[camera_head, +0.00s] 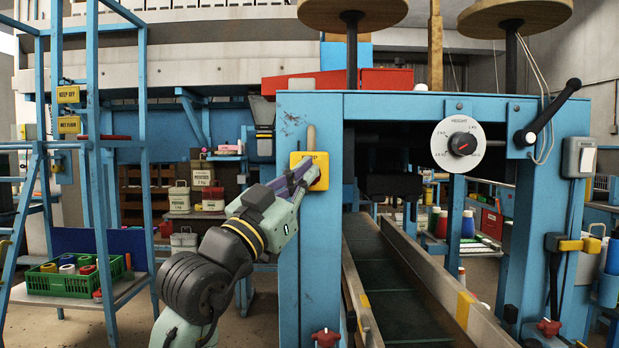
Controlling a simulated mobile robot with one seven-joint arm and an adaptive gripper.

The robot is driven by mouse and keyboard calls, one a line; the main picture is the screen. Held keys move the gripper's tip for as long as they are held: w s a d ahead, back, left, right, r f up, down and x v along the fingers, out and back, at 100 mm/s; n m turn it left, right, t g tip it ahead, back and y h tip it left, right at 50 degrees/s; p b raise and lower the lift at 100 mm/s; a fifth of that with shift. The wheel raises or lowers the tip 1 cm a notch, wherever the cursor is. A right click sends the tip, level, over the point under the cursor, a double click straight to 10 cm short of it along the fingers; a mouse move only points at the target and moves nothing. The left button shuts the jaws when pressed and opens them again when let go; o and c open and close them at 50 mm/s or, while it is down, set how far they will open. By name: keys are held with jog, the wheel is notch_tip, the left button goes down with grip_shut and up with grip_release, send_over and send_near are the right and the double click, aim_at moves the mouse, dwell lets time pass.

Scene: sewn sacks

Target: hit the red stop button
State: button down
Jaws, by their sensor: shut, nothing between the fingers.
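The stop button is on a yellow panel (323,160) at the upper left of the blue machine frame. Lettering along the panel's top edge is partly hidden. My gripper (313,175) is shut and empty, with its fingertips over the panel's middle. The fingers hide most or all of the red button, so I cannot tell whether they touch it or press it in. My arm reaches up to the panel from the lower left.
A conveyor channel (395,290) runs through the blue frame (295,250). A white height dial (458,143) and a black lever (548,113) are on the frame's right. Red knobs (326,338) sit low in front. A blue rack (95,170) with a green crate (70,284) stands left.

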jog(key=shift+s, duration=1.7)
